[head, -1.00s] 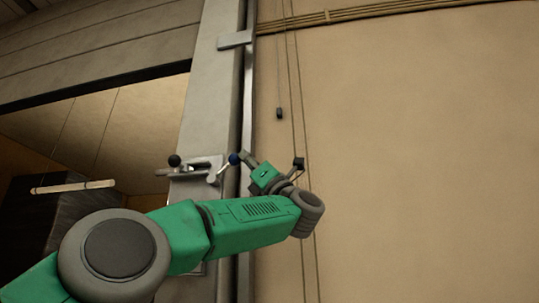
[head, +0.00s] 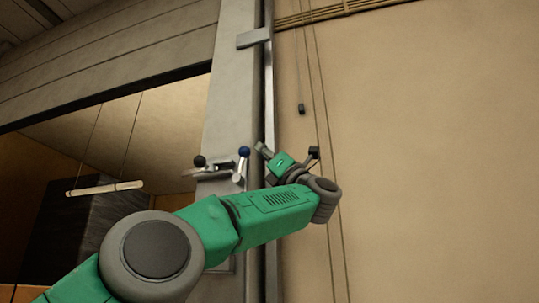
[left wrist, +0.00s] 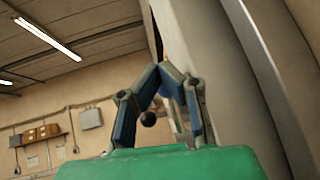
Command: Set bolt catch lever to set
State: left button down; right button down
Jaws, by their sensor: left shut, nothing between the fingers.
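A metal bolt plate (head: 216,185) sits on the grey door post, with a black-knobbed bolt handle (head: 199,161) on its left. The catch lever (head: 244,152), a short metal arm with a blue knob, stands nearly upright at the plate's right. My left gripper (head: 260,148) is just right of the blue knob; I cannot tell whether it touches. In the left wrist view its fingers (left wrist: 163,68) meet at the tips, shut and empty. A black ball (left wrist: 148,118) shows behind them, and the lever is mostly hidden there. My right gripper is not in view.
The grey post (head: 230,95) and a vertical rail (head: 269,90) run beside the plate. A tan wall (head: 430,150) with hanging cords is on the right. A dark opening with a hanging white lamp (head: 104,188) lies left.

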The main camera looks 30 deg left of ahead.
aim_at(249, 151)
pick_arm(q)
jog(key=a, duration=0.4)
jog(key=shift+s, duration=0.25)
jog(key=shift+d+r, duration=0.2)
jog(key=shift+d, duration=0.3)
jog(key=shift+a, duration=0.25)
jog(key=shift+d, duration=0.1)
